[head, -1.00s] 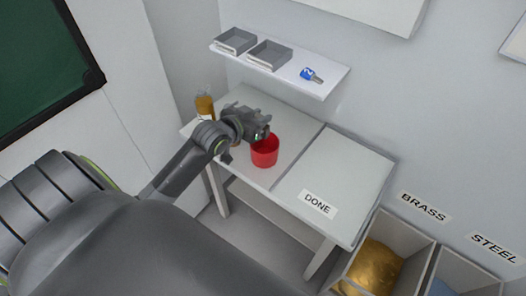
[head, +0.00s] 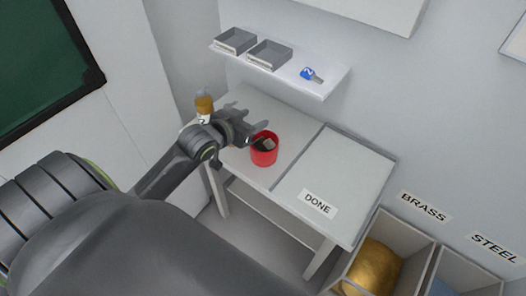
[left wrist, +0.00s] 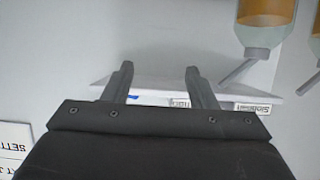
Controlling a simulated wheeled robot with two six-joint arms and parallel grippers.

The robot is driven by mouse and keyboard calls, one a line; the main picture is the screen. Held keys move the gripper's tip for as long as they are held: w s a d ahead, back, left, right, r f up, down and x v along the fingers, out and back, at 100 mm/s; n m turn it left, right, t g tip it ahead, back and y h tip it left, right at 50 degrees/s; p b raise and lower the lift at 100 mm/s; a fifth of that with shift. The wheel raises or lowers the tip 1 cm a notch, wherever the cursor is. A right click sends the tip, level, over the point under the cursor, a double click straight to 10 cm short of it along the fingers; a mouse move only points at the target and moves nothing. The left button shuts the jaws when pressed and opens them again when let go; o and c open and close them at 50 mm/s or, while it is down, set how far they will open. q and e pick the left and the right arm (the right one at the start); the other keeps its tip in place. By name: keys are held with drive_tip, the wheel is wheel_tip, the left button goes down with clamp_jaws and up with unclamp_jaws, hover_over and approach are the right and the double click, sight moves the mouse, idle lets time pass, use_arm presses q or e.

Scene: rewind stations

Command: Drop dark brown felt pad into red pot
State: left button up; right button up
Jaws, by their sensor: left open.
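The red pot (head: 263,157) stands upright on the left half of the white table. Inside it shows something dark (head: 263,145), with a small pale grey patch; it looks like the dark brown felt pad, but its details are too small to be sure. My left gripper (head: 252,118) is open and empty, just left of and behind the pot, with its fingers apart. In the left wrist view both fingers (left wrist: 160,82) are spread with nothing between them. My right gripper is not in view.
An amber bottle (head: 204,106) stands left of my left gripper. The table's right half, with a DONE label (head: 317,203), is bare. A wall shelf (head: 293,81) holds two grey trays and a blue-tagged item (head: 309,74). BRASS and STEEL bins stand at lower right.

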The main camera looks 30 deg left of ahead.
use_arm(q)
drive_tip(key=d+p+v, duration=0.1)
drive_tip(key=v, duration=1.2)
drive_tip(key=shift+s+a, duration=0.3)
drive_tip(key=shift+a, duration=0.2)
drive_tip(key=shift+r, duration=0.15)
drive_tip(key=w+a+f+n+g+y, duration=0.1)
drive_tip(key=a+f+y, duration=0.1)
drive_tip(key=a+f, duration=0.45)
drive_tip(key=a+f+n+g+y, duration=0.1)
drive_tip(key=a+f, duration=0.2)
drive_tip(key=f, duration=0.6)
drive_tip(key=s+a+f+g+y, duration=0.1)
drive_tip(key=s+a+f+g, duration=0.15)
drive_tip(key=f, duration=0.55)
drive_tip(key=s+a+f+g, duration=0.1)
drive_tip(key=s+f, duration=0.2)
drive_tip(key=f, duration=0.5)
drive_tip(key=s+d+f+g+h, duration=0.1)
drive_tip(key=s+d+f+g, duration=0.2)
drive_tip(key=s+d+f, duration=0.5)
drive_tip(key=s+d+f+g+h, duration=0.1)
drive_tip(key=s+d+f+g, duration=0.2)
drive_tip(key=s+d+f, duration=0.5)
drive_tip(key=s+f, duration=0.7)
drive_tip(key=s, duration=0.1)
drive_tip(key=shift+s+d+f+m+g, duration=0.25)
drive_tip(key=shift+d+f+m+g, duration=0.05)
drive_tip(key=shift+f+g, duration=0.1)
